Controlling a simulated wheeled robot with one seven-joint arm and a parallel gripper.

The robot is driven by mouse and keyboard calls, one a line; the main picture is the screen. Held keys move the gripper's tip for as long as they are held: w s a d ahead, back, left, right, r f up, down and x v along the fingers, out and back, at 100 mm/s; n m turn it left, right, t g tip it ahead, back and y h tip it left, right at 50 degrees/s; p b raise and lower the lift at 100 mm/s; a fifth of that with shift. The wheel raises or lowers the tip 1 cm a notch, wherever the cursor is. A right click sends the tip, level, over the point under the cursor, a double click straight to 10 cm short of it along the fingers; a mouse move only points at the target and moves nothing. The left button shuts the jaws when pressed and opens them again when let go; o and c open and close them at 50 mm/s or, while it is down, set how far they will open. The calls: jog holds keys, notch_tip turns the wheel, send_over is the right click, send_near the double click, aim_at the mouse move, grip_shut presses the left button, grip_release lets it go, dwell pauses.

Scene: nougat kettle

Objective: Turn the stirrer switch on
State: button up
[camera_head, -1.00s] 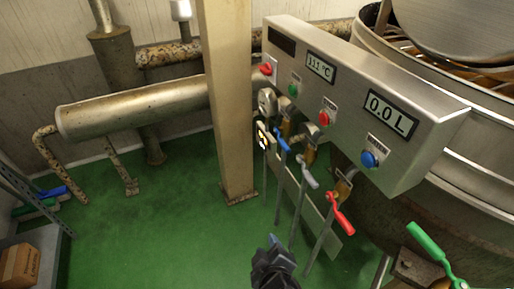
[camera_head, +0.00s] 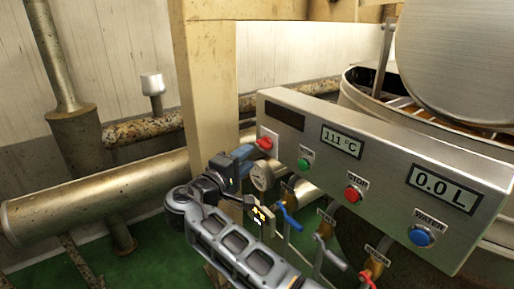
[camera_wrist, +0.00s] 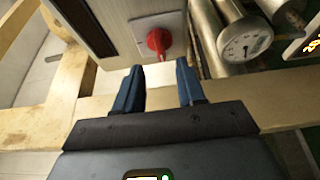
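A steel control panel (camera_head: 390,165) carries a red knob-like switch (camera_head: 264,143) on a light plate at its left end. The same red knob shows in the wrist view (camera_wrist: 158,40), top centre. Which control is the stirrer switch I cannot read. My gripper (camera_head: 247,152) is right beside the red knob in the head view. In the wrist view its two blue fingers (camera_wrist: 160,70) are apart, with the knob just beyond the tips and between them. Nothing is held. Contact with the knob is not evident.
A green button (camera_head: 304,165), a red button (camera_head: 353,194) and a blue button (camera_head: 421,236) sit further right on the panel. A gauge (camera_head: 261,177) and valve levers (camera_head: 290,218) are below. A beige post (camera_head: 212,75) stands close behind my gripper.

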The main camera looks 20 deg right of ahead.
aim_at(261, 147)
jog(key=shift+x, duration=3.8)
grip_shut()
